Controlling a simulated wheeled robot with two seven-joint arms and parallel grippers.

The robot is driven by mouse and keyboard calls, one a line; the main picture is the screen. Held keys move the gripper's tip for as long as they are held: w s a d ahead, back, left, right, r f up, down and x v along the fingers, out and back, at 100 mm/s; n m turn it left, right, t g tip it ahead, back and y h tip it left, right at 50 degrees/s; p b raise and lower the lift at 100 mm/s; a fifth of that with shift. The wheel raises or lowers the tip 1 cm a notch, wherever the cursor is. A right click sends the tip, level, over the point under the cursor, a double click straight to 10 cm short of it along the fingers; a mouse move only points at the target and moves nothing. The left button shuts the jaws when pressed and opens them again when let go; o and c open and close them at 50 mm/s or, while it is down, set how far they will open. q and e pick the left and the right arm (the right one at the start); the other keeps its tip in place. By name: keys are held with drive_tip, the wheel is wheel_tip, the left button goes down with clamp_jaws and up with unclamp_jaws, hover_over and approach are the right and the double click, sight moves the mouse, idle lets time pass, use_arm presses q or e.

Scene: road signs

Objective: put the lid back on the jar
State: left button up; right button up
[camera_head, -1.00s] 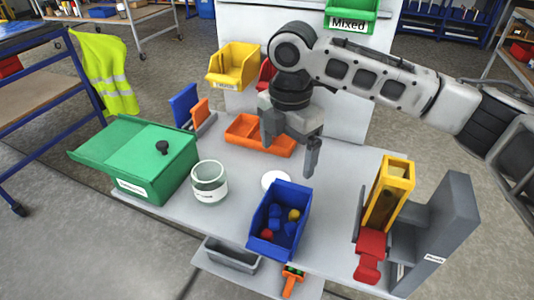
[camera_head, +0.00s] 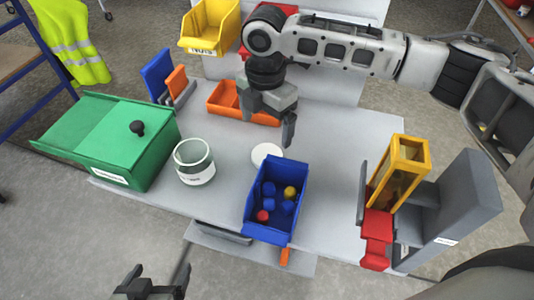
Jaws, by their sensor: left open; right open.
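The jar (camera_head: 197,174) stands upright on the table, open at the top, pale with a green band and a label. The lid (camera_head: 262,152), a flat white disc, lies on the table right of the jar, just behind the blue bin, which partly hides it. My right gripper (camera_head: 267,122) is open and empty, pointing down above the table behind the lid. My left gripper (camera_head: 156,283) is open and empty at the bottom edge, in front of the table and below the jar in the picture; only its front part shows.
A blue bin (camera_head: 260,228) with coloured pieces stands before the lid. A green box (camera_head: 110,135) with a black knob is left of the jar. An orange tray (camera_head: 224,98) lies behind. A yellow, red and grey fixture (camera_head: 459,205) stands right. Table between jar and bin is clear.

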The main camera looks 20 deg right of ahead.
hover_over(267, 150)
drive_tip(key=s, duration=0.2)
drive_tip(key=shift+w+a+f, duration=0.1)
drive_tip(key=shift+a+f, duration=0.1)
drive_tip(key=shift+f, duration=0.85)
drive_tip(key=shift+w+a+f, duration=0.1)
drive_tip(key=shift+a+f, duration=0.1)
drive_tip(key=shift+f, duration=0.8)
drive_tip(key=shift+f, duration=0.1)
wheel_tip(267, 150, down, 5)
drive_tip(key=shift+w+d, duration=0.1)
drive_tip(key=shift+d, duration=0.05)
drive_tip(key=c, duration=1)
